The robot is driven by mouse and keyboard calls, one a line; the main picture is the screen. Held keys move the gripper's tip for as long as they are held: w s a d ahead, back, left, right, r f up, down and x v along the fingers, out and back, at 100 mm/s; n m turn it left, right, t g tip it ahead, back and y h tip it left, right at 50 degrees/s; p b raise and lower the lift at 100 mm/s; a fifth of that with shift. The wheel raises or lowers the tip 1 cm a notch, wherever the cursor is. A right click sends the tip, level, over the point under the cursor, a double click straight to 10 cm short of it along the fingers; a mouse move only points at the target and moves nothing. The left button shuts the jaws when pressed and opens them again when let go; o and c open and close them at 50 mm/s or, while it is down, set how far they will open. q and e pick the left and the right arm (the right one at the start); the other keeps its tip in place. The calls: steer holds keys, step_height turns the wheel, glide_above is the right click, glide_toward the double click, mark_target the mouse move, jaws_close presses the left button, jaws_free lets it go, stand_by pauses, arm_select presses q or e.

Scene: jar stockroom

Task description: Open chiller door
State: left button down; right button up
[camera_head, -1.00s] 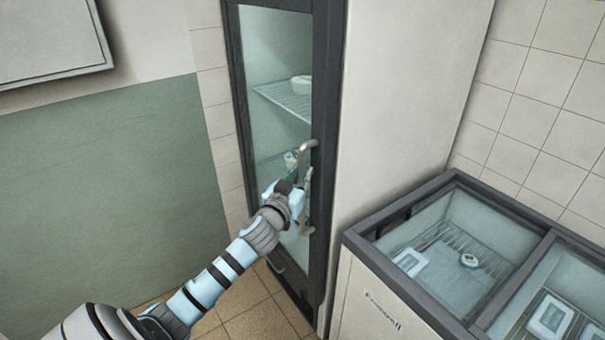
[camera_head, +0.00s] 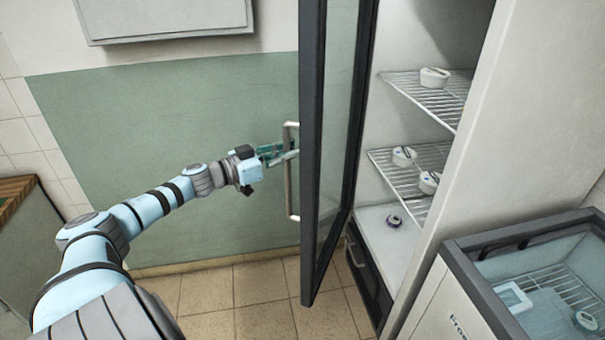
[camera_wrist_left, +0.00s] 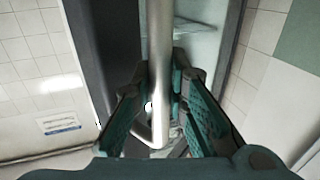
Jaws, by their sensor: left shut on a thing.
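The chiller door (camera_head: 311,170) is a dark-framed glass door that stands swung wide open to the left of the chiller cabinet (camera_head: 470,160). Its metal bar handle (camera_head: 288,185) is on the door's left side. My left gripper (camera_head: 284,152) is shut on the handle's upper part. In the left wrist view the handle (camera_wrist_left: 158,70) runs between the two green fingers of the gripper (camera_wrist_left: 162,95). The inside of the chiller shows, with wire shelves (camera_head: 425,100) and several small white tubs (camera_head: 434,78). My right gripper is not in view.
A chest freezer (camera_head: 455,300) with glass lids stands at the lower right. A wooden-topped counter (camera_head: 15,190) is at the left edge. A wall box (camera_head: 165,18) hangs above the green wall panel. The tiled floor (camera_head: 235,295) below the door is clear.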

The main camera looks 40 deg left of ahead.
arm_select(q)
steer(key=s+a+b, duration=0.1)
steer(key=a+b, duration=0.4)
steer(key=a, duration=0.5)
steer(key=shift+s, duration=0.25)
steer(key=shift+f, duration=0.1)
steer(key=c, duration=1.8)
jaws_free()
steer(key=shift+c, duration=0.2)
steer(key=shift+s+a, duration=0.1)
